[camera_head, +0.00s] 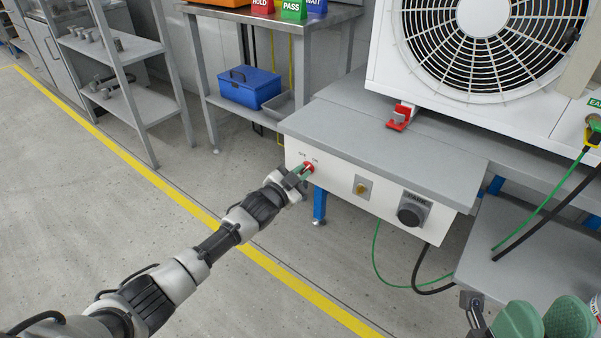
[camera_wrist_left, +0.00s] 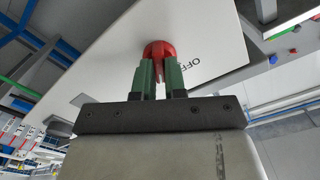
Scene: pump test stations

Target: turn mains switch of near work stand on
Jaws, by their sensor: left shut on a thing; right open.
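The mains switch is a red rotary knob (camera_head: 309,167) at the left end of the white front panel (camera_head: 335,187) of the near work stand. In the left wrist view the red knob (camera_wrist_left: 159,48) sits between my left gripper's green fingertips, with an "OFF" label to its right. My left gripper (camera_head: 302,171) is shut on the knob, and its fingers hide part of it. The knob's exact pointing direction is hard to tell.
A large white fan unit (camera_head: 480,60) and a red clamp (camera_head: 401,117) are on the stand. A blue toolbox (camera_head: 249,87) sits on a shelf behind. Cables hang below the panel. The left floor is clear.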

